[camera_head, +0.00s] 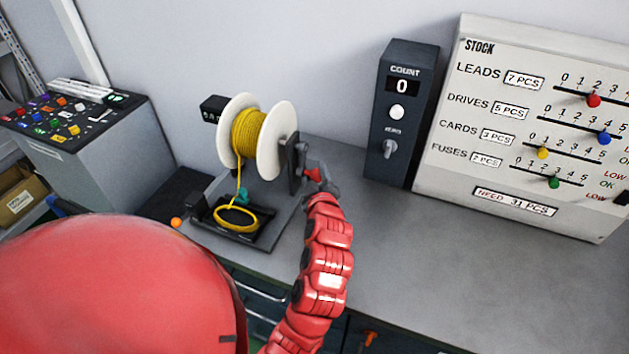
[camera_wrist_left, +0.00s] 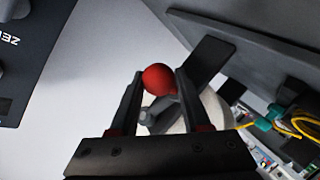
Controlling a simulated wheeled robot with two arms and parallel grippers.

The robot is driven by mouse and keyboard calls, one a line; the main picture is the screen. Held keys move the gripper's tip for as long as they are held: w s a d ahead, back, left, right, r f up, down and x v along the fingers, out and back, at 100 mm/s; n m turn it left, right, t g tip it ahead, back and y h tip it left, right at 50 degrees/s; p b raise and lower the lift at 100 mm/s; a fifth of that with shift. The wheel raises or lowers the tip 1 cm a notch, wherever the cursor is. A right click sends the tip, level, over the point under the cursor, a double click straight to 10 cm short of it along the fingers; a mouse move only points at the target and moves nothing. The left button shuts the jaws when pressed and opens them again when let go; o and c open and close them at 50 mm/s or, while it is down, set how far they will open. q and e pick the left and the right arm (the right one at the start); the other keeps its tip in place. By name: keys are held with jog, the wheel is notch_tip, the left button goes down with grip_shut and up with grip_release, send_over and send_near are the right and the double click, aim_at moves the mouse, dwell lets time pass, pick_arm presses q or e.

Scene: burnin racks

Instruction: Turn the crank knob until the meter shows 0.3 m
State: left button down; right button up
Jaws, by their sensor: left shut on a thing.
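The crank knob is a red ball (camera_wrist_left: 158,79) on the crank at the right side of a white spool (camera_head: 270,140) wound with yellow cord (camera_head: 247,132). My left gripper (camera_head: 319,178) is at the crank in the head view. In the wrist view its two dark fingers (camera_wrist_left: 160,84) are shut on the knob, one on each side. The meter is a small black box (camera_head: 212,107) left of the spool; its digits are too small and partly hidden to read. Cord hangs down into a loop (camera_head: 236,228) in a dark tray (camera_head: 262,238). My right gripper is not in view.
A dark count box (camera_head: 402,130) showing 0 stands right of the spool, beside a white stock board (camera_head: 520,125) with sliders. An orange ball (camera_head: 176,222) is left of the tray. The grey bench (camera_head: 440,270) is clear at front right.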

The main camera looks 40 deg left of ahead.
pick_arm(q)
jog(key=shift+w+a+r, duration=0.2)
jog(key=shift+w+a, duration=0.1)
jog(key=shift+w, duration=0.1)
jog(key=w, duration=0.1)
jog(key=w+b, duration=0.1)
jog(key=shift+w+a+r+b, duration=0.1)
jog(key=shift+w+a+b, duration=0.2)
dwell(0.4)
jog(key=shift+w+a+r+b, duration=0.15)
jog(key=shift+w+r+b, duration=0.15)
jog(key=shift+w, duration=0.25)
jog(key=shift+w+a+r+b, duration=0.15)
jog(key=shift+w+r, duration=0.2)
jog(key=shift+w, duration=0.2)
